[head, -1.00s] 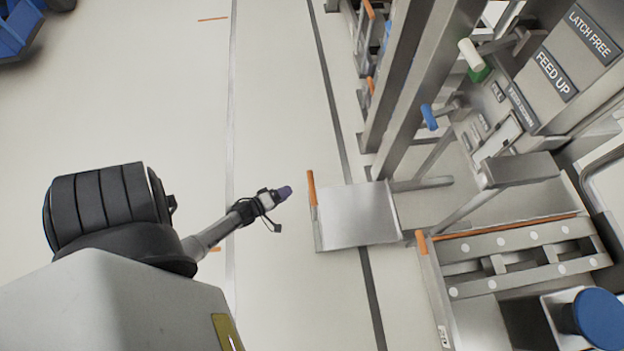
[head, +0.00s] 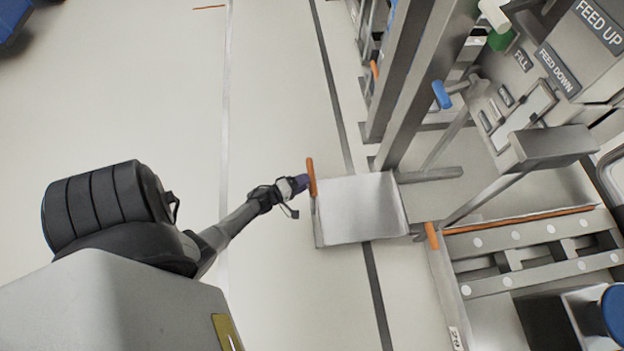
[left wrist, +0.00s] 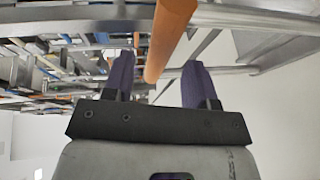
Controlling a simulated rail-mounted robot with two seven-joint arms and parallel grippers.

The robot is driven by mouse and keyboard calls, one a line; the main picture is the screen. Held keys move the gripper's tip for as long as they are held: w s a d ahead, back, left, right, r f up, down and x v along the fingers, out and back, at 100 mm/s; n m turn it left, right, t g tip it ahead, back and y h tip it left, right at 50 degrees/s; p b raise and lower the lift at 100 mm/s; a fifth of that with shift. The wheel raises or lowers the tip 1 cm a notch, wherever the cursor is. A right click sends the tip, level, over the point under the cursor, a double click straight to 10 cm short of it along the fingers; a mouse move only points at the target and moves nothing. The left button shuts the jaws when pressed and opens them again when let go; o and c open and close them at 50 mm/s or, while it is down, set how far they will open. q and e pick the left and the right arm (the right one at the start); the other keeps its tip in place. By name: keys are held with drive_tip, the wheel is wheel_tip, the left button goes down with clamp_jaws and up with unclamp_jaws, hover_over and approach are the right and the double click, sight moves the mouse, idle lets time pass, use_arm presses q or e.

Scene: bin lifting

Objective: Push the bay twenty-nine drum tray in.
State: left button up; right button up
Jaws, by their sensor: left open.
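The drum tray (head: 360,212) is a flat grey metal tray that sticks out from the rack over the floor line in the head view. An upright orange handle (head: 312,176) stands at its left edge. My left gripper (head: 301,183) is at this handle, at the tray's outer edge. In the left wrist view the orange handle (left wrist: 168,40) passes between the two purple fingers (left wrist: 159,80), which stand apart with a gap on each side. I cannot tell whether the gripper touches the handle. My right gripper is not in view.
Grey rack posts (head: 415,90) rise behind the tray. A control box with labels (head: 557,70) and a blue-tipped lever (head: 441,95) are at the right. A lower frame with an orange-edged rail (head: 520,219) and a blue drum (head: 613,312) lies lower right.

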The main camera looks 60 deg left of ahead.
use_arm(q)
drive_tip(key=w, duration=0.1)
drive_tip(key=w+b, duration=0.1)
drive_tip(key=w, duration=0.1)
drive_tip(key=shift+a+f, duration=0.1)
drive_tip(key=shift+f, duration=0.3)
drive_tip(key=shift+w+b, duration=0.35)
drive_tip(key=shift+w, duration=0.2)
clamp_jaws()
